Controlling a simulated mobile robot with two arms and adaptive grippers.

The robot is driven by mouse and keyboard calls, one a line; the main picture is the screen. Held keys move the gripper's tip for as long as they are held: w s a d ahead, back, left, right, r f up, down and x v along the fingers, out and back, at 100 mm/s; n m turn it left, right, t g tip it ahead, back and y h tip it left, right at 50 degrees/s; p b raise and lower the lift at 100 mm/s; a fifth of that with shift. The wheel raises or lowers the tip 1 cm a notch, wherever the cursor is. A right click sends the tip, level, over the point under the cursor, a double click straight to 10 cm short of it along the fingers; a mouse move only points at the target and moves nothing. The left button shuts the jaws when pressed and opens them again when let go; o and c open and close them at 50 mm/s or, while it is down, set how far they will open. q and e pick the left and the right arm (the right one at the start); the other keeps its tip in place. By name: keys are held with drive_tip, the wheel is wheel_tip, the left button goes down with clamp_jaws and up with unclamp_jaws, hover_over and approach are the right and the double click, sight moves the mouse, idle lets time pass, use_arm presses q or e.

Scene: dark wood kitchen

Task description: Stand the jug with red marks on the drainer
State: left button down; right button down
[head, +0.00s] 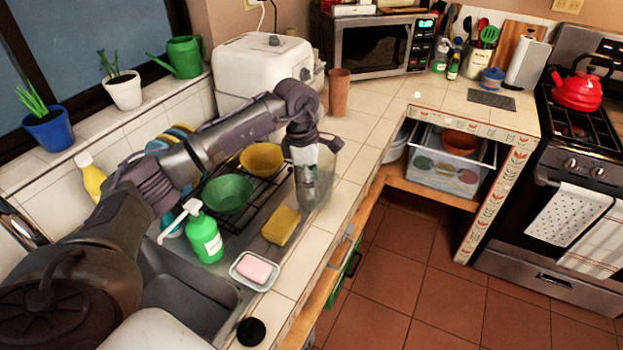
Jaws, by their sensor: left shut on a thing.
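A clear, see-through jug (324,183) hangs at my left gripper (304,170), near the front edge of the tiled counter. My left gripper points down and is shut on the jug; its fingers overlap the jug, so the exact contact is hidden. Marks on the jug are too small to make out. The drainer (268,205) is a dark wire rack just left of the jug, beside the sink. A green bowl (228,193) and a yellow bowl (262,158) are on it, with blue and yellow plates (178,134) at its back. My right gripper is not in view.
A brown cup (339,93) stands behind the jug. The drainer's right part looks bare.

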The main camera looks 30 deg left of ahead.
use_arm(q)
drive_tip(key=shift+f, duration=0.4)
drive_tip(key=shift+f, duration=0.1)
drive_tip(key=c, duration=0.6)
unclamp_jaws()
drive_tip(key=shift+o, duration=0.6)
